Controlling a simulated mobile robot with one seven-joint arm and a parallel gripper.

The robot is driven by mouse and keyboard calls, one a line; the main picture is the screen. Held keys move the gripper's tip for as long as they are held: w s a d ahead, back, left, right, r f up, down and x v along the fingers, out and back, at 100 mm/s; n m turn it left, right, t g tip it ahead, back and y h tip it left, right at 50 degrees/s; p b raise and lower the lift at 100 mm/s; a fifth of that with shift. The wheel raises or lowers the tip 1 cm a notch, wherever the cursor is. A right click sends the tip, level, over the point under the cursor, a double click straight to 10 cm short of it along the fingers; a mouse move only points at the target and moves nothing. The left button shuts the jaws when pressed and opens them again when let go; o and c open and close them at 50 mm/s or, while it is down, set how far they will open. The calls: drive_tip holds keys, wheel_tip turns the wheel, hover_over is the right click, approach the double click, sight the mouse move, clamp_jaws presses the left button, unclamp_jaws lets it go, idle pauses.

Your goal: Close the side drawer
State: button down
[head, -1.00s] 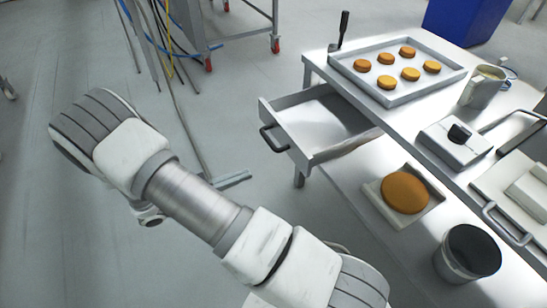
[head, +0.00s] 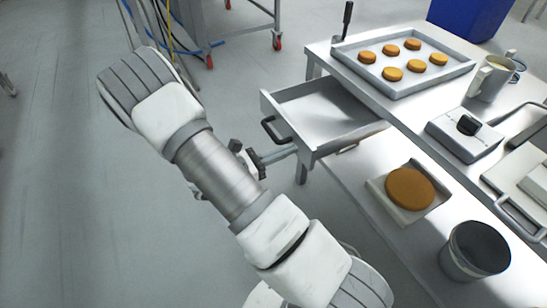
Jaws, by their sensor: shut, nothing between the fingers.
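The side drawer (head: 325,110) stands pulled out from the left end of the steel table, open and empty inside. Its dark handle (head: 270,131) is on the front panel, which faces left. My gripper (head: 293,150) shows past the right side of my arm, its thin fingers shut and pointing right. The fingertips are close to the drawer's front panel, below and right of the handle. I cannot tell whether they touch it. My arm hides part of the wrist.
A tray (head: 398,88) of several round brown patties lies on the table (head: 398,112). A scale (head: 465,140) and a jug (head: 487,80) stand to its right. On a lower surface are a large patty (head: 410,188) on a holder and a dark bucket (head: 476,252).

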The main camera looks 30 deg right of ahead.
sight(321, 137)
drive_tip(key=shift+d, duration=0.2)
drive_tip(key=d+p, duration=0.1)
drive_tip(key=d, duration=1.5)
drive_tip(key=d+p, duration=0.1)
drive_tip(key=d, duration=0.7)
drive_tip(key=shift+w+d+p, duration=0.15)
drive_tip(key=shift+w+p, duration=0.2)
drive_tip(key=shift+w, duration=0.05)
drive_tip(key=shift+d+r, duration=0.15)
drive_tip(key=shift+d, duration=0.2)
drive_tip(key=shift+w, duration=0.1)
drive_tip(key=shift+a, duration=0.5)
drive_tip(key=a+p, duration=0.1)
drive_tip(key=a, duration=0.3)
drive_tip(key=a+p, duration=0.1)
drive_tip(key=a, duration=0.8)
drive_tip(key=shift+s+a+p, duration=0.3)
drive_tip(key=shift+s+p, duration=0.05)
drive_tip(key=shift+p, duration=0.05)
